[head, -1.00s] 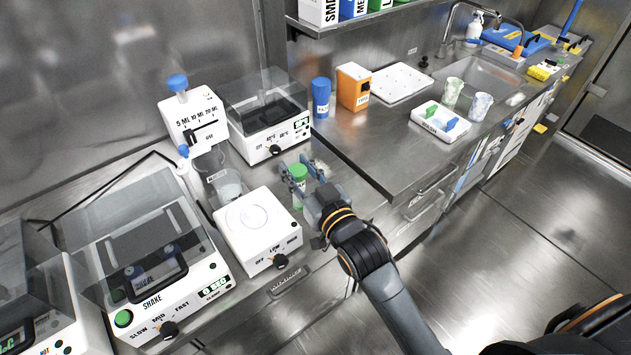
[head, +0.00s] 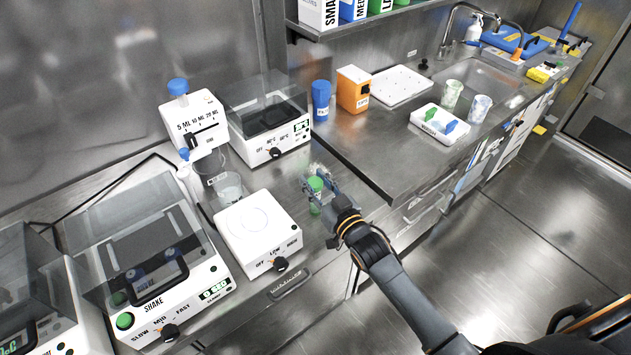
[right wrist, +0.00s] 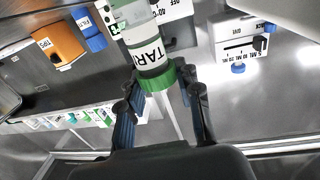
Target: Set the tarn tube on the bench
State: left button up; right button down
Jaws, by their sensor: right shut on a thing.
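I cannot tell whether the tube's lower end touches the bench. My left gripper is not in view.
The white stirrer plate (head: 257,232) stands left of the tube. Behind are a lidded heater (head: 272,125), a dispenser (head: 197,122) and a beaker (head: 229,186). The raised counter's edge (head: 365,178) is close on the right. A shaker (head: 150,262) stands at left.

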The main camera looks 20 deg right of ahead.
jog(key=shift+f, duration=0.15)
jog(key=c, duration=0.9)
grip_release()
jog(key=shift+r, duration=0.3)
jog(key=shift+b+v, duration=0.8)
jog(key=shift+v, duration=5.2)
